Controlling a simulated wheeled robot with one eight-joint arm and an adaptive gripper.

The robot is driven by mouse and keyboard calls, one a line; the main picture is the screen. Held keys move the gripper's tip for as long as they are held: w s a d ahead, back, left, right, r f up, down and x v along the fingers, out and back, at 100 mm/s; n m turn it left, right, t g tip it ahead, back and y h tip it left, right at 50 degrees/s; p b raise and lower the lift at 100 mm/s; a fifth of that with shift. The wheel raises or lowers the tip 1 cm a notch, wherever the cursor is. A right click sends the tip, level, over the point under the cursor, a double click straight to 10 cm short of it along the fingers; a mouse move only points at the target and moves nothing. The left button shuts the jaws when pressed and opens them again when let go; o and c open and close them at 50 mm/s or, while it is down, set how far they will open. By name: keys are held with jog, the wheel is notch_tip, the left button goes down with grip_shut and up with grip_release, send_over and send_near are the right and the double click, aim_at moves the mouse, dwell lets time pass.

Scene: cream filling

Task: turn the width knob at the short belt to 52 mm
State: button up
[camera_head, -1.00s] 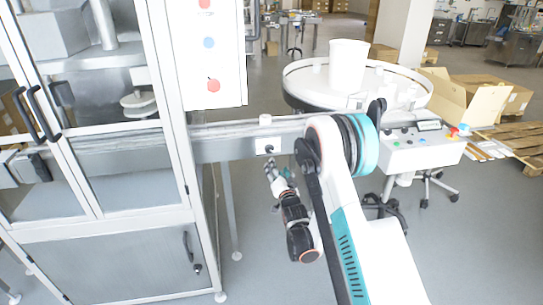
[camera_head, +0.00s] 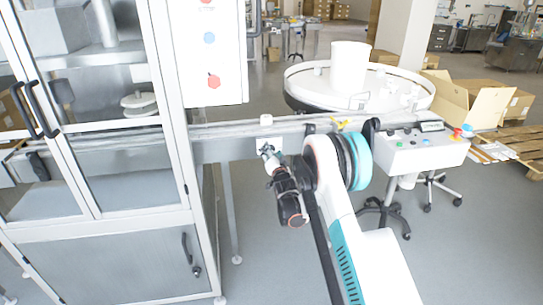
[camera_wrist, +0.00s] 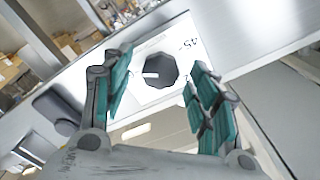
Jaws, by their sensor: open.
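The width knob (camera_wrist: 160,70) is a dark, many-sided knob with a white pointer mark, in the middle of the wrist view. It sits on a white scale plate (camera_wrist: 181,27), where a "45" marking shows to the right of the knob, turned nearly upside down. My gripper (camera_wrist: 161,74) is open, with one teal finger on each side of the knob. I cannot tell whether the fingers touch it. In the head view the plate (camera_head: 277,142) is on the front of the short belt (camera_head: 222,149), and my gripper (camera_head: 267,153) covers the knob.
A glass-doored machine (camera_head: 105,230) stands at the left end of the belt. A round turntable (camera_head: 303,95) is behind it, and a control box (camera_head: 425,155) stands to the right. The floor in front is clear.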

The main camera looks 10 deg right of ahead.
jog(key=shift+w, duration=0.25)
jog(key=c, duration=1.1)
